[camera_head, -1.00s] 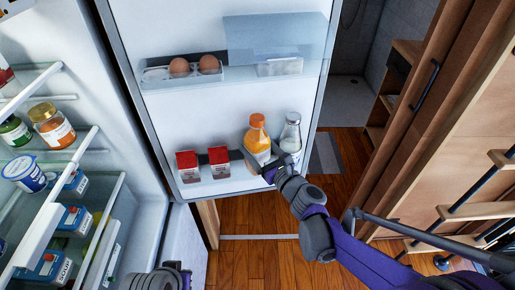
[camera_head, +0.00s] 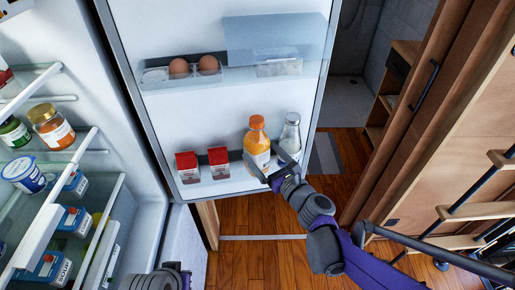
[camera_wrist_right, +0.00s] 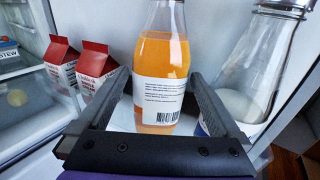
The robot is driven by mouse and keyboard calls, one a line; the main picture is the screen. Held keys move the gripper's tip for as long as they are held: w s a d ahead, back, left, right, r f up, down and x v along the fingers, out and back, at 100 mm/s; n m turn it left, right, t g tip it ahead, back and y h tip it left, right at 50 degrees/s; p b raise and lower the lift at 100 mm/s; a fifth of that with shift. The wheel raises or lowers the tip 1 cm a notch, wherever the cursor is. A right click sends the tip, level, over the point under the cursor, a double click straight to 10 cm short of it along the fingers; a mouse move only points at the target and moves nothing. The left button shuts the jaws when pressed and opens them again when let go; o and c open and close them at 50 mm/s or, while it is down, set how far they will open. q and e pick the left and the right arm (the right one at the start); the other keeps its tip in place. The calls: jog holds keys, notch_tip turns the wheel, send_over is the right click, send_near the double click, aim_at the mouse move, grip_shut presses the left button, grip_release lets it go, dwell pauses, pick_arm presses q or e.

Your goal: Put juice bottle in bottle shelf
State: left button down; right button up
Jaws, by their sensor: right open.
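The juice bottle (camera_head: 257,140), orange with an orange cap and a white label, stands upright on the lower shelf of the open fridge door (camera_head: 215,186). It also shows in the right wrist view (camera_wrist_right: 160,70). My right gripper (camera_head: 263,166) is open at the front of the bottle. In the right wrist view its two fingers (camera_wrist_right: 158,95) lie on either side of the bottle's lower part, with gaps visible. My left gripper (camera_head: 160,278) shows only partly at the bottom edge, and its fingers cannot be made out.
A clear milk bottle (camera_head: 290,138) stands close to the right of the juice, beside my right finger. Two red-and-white cartons (camera_head: 203,165) stand to its left. Eggs (camera_head: 194,67) sit in a tray above. Fridge shelves with jars and cartons (camera_head: 48,190) are at the left.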

jog(key=v, duration=0.9)
jog(key=s+f+n+g+h, duration=0.3)
jog(key=s+f+n+g, duration=0.45)
jog(key=s+n, duration=0.75)
jog(key=s+d+f+n+g+h, duration=0.1)
jog(key=s+d+f+n+h, duration=0.1)
jog(key=d+n, duration=0.3)
jog(key=s+d+f+n+g+h, duration=0.1)
jog(key=s+d+n+h, duration=0.3)
jog(key=n, duration=0.5)
jog(key=shift+d+f+n+h, duration=0.3)
jog(key=shift+d+f+h, duration=0.1)
jog(key=shift+d+f, duration=0.4)
jog(key=shift+a+f+g, duration=0.1)
jog(key=shift+g, duration=0.15)
